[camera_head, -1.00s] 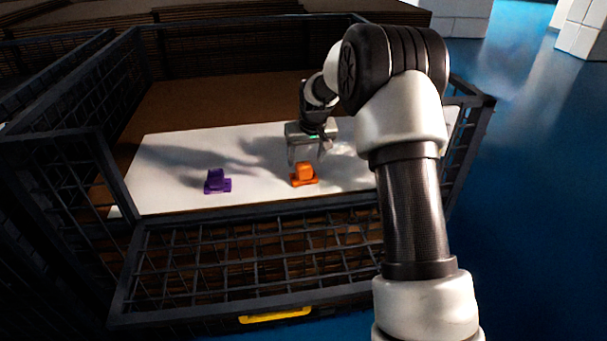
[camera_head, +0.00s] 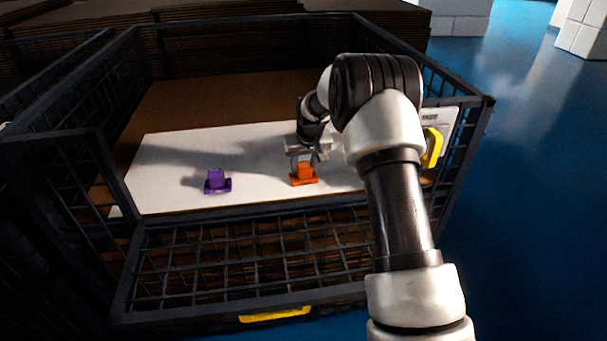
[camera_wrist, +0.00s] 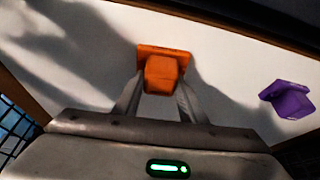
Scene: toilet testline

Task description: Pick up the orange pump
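The orange pump (camera_head: 304,175) sits on the white board (camera_head: 165,165) inside the cage. My gripper (camera_head: 305,163) is just above and behind it in the head view, pointing down. In the wrist view the orange pump (camera_wrist: 162,72) lies between the ends of my two fingers (camera_wrist: 161,88). The fingers are apart, one on each side of its block, close to it. Whether they touch it is hard to tell. The pump still rests on the board.
A purple pump (camera_head: 217,182) stands to the left on the same board. Dark mesh cage walls (camera_head: 255,260) surround the board. A yellow handle (camera_head: 432,148) is at the right side. The board between the two pumps is clear.

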